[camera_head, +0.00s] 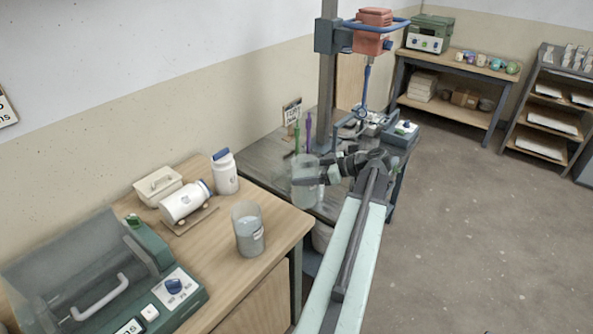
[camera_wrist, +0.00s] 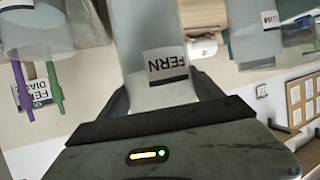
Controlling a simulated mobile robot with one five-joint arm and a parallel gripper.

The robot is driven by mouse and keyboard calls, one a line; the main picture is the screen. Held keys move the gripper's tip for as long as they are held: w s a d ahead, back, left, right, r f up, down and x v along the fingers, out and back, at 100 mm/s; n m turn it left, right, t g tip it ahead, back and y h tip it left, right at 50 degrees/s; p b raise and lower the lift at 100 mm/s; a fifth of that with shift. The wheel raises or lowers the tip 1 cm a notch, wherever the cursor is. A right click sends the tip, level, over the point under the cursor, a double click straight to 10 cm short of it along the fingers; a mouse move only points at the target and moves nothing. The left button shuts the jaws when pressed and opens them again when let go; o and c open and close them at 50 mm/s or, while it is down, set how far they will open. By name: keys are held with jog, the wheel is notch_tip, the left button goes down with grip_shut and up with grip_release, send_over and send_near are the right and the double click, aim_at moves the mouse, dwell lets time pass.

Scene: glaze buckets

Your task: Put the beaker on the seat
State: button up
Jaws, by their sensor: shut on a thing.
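A clear beaker (camera_head: 305,187) is in my gripper (camera_head: 322,176), above the front part of the grey table in the head view. In the wrist view the beaker (camera_wrist: 155,30) stands between the two fingers of my gripper (camera_wrist: 163,88), and its white label reads FERN upside down. My gripper is shut on it. A seat is not clearly identifiable; below the red mixer (camera_head: 374,32) and its hanging blue shaft (camera_head: 364,90), small fittings (camera_head: 365,122) sit on the grey table, partly hidden.
A second clear beaker (camera_head: 249,232) stands on the wooden bench (camera_head: 275,225), near white jars (camera_head: 226,172) and a green machine (camera_head: 120,280). A green rod (camera_head: 296,137) and purple rod (camera_head: 308,130) stand upright beyond the held beaker. The floor (camera_head: 470,220) at right is clear.

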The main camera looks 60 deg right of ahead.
aim_at(305, 157)
notch_tip(305, 157, up, 6)
jog(key=p, duration=0.6)
jog(key=shift+f+b, duration=0.15)
jog(key=shift+b, duration=0.15)
